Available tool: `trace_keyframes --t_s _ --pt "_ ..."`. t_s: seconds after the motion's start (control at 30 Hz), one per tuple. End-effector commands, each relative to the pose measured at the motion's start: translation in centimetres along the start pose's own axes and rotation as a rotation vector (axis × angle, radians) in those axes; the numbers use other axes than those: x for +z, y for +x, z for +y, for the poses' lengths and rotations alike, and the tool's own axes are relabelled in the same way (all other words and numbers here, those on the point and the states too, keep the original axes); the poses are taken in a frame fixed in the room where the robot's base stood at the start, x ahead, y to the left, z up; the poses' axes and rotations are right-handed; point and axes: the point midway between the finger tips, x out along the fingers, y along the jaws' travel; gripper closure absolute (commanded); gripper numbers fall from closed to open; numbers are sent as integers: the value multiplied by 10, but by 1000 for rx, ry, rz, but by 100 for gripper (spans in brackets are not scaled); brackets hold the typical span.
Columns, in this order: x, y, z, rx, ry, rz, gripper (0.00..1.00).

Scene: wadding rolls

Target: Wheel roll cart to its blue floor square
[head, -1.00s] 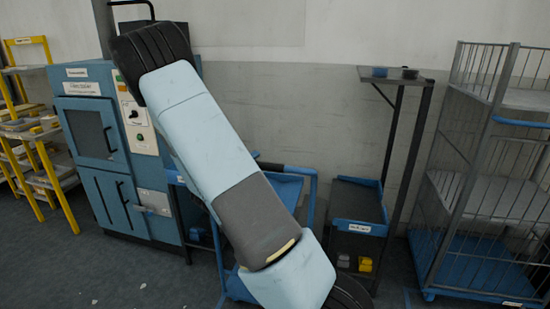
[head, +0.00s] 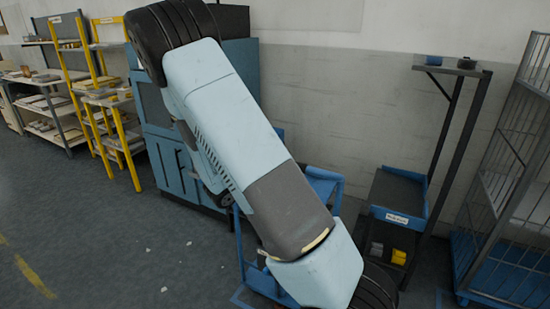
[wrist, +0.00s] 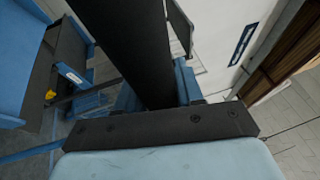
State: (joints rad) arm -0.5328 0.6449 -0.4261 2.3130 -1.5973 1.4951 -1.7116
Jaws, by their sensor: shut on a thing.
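The roll cart (head: 328,183) is a blue tubular frame, mostly hidden behind my arm in the head view; its lower blue part (head: 255,277) shows left of the arm. In the wrist view, blue parts (wrist: 184,82) that look like the cart lie just beyond my gripper (wrist: 150,95). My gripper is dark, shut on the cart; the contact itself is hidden. A thin blue floor line (head: 240,296), seemingly part of the blue square, shows at the lower edge of the head view. A blue line (wrist: 30,153) also crosses the floor in the wrist view.
A blue-and-black shelf stand (head: 400,195) is close right of the cart, with a wire cage trolley (head: 510,190) beyond it. A blue cabinet (head: 165,150) and yellow racks (head: 100,95) stand at the left. The left foreground floor is open, with small scraps.

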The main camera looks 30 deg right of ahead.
Motion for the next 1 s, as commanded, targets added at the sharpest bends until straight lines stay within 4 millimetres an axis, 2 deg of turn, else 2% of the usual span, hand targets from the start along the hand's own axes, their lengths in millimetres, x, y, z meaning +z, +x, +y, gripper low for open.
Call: trace_keyframes --t_s 0.17,0.2,0.4,0.73,0.87,1.0 --pt "-2 -1 4 9 -7 1 100" --pt "-2 -1 4 9 -7 1 61" --pt "-2 0 3 5 -5 2 43" --pt "-1 -4 2 4 -2 2 43" --pt "0 -20 2 4 -2 0 43" --pt "0 -46 2 4 -3 -2 43"
